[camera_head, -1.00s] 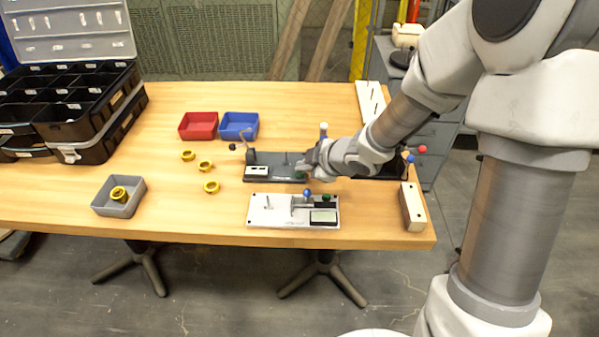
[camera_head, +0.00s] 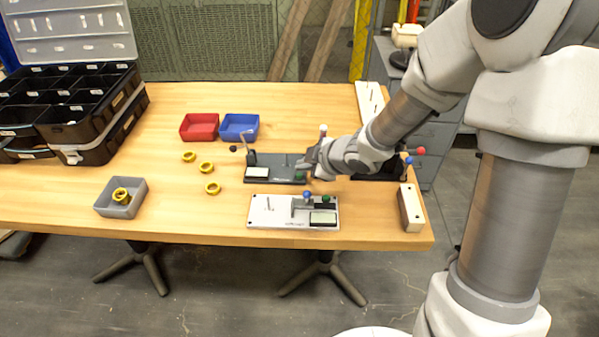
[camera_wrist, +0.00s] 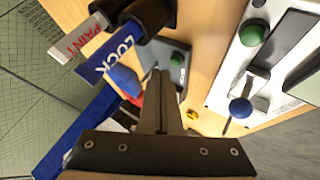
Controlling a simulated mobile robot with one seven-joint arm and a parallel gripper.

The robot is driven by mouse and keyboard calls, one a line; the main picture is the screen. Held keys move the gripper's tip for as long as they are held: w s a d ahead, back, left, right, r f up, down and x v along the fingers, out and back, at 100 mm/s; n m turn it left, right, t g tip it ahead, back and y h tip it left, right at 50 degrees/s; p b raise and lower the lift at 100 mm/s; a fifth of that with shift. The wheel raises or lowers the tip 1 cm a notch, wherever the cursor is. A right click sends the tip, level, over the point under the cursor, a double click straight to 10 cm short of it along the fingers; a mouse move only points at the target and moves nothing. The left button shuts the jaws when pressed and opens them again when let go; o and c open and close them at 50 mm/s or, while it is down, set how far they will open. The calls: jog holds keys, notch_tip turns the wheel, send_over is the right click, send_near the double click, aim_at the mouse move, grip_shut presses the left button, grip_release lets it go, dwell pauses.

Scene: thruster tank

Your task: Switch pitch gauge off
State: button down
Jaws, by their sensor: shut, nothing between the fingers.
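A dark grey gauge (camera_head: 270,160) with a small display (camera_head: 257,173) lies mid-table; the display looks blank. A green button (camera_head: 300,175) sits at its right end. I cannot read which is the pitch gauge. My gripper (camera_head: 308,171) is shut and empty at the dark gauge's right end, close to its green button; contact is unclear. In the wrist view its fingers (camera_wrist: 161,78) are together beside the dark gauge (camera_wrist: 178,60).
Another dark fixture (camera_head: 372,176) is right of my gripper, partly hidden by my arm. A wooden block (camera_head: 411,208) stands at the right edge. Red (camera_head: 198,127) and blue (camera_head: 239,127) trays, yellow rings (camera_head: 207,168) and a grey bin (camera_head: 134,206) lie left.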

notch_tip(320, 180, up, 6)
jog(key=p, duration=0.6)
dwell(0.4)
jog(key=s+d+r+m+t+h+p, duration=0.1)
jog(key=s+d+r+m+h+p, duration=0.3)
jog(key=d+r, duration=0.45)
jog(key=s+d+r+m+h+p, duration=0.1)
jog(key=s+d+r+m+h, duration=0.3)
jog(key=r, duration=0.7)
jog(key=s+r+m+g+y+p, duration=0.1)
jog(key=s+r+m, duration=0.3)
jog(key=s, duration=0.4)
jog(key=s+r+m+g+y+p, duration=0.1)
jog(key=s+r+m+p, duration=0.2)
jog(key=s, duration=0.5)
jog(key=shift+d+r+m+p, duration=0.35)
jog(key=shift+r+m, duration=0.4)
jog(key=shift+m, duration=0.25)
jog(key=shift+s, duration=0.1)
